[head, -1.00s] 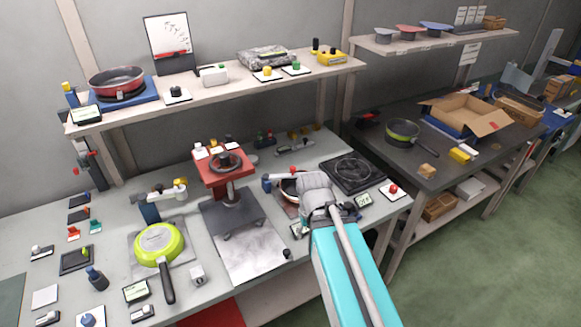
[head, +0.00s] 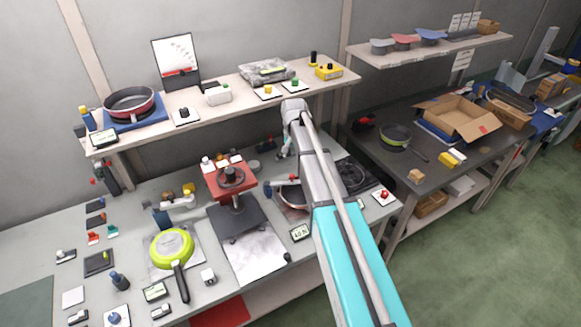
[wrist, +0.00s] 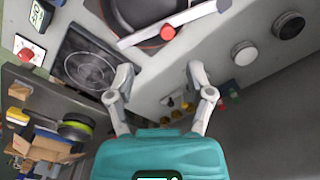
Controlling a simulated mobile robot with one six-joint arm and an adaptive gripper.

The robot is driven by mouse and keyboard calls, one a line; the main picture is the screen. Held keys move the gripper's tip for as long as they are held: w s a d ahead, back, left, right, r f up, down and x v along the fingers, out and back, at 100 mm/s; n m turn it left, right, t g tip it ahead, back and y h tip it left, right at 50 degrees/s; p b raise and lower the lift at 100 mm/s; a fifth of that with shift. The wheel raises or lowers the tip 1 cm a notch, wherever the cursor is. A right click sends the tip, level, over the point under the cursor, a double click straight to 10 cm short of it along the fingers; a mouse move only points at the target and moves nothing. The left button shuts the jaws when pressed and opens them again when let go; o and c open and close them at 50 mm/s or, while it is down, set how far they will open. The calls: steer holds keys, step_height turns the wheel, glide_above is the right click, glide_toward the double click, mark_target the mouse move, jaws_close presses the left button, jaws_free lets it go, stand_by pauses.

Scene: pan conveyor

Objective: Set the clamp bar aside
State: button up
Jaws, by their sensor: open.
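A pale bar with a red knob, which I take as the clamp bar (wrist: 195,16), lies across a dark round pan (wrist: 136,9) at the top of the wrist view. Its red knob (wrist: 167,33) stands out near the bar's middle. In the head view the bar (head: 280,181) is small, beside my arm, and the pan is partly hidden by the arm. My gripper (wrist: 160,77) is open, with nothing between its fingers. In the wrist view the fingertips are apart from the bar, with bare bench between them. In the head view my gripper (head: 285,150) hangs behind the pan.
A black hotplate (wrist: 88,62) is left of the fingers in the wrist view. Round pots (wrist: 288,26) stand to the right. A red press (head: 231,180) and a green pan (head: 172,245) stand left on the bench. The upper shelf (head: 215,110) is close behind my arm.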

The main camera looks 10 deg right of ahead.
mark_target(291, 176)
steer(key=shift+w+r, duration=0.35)
steer(key=shift+w, duration=0.3)
steer(key=shift+w+r, duration=0.3)
steer(key=shift+w, duration=0.3)
steer(key=shift+f, duration=0.2)
step_height(291, 176, down, 13)
steer(key=b, duration=1.3)
steer(key=shift+f, duration=0.2)
jaws_close()
steer(key=shift+s+a, duration=0.1)
steer(key=shift+a, duration=0.1)
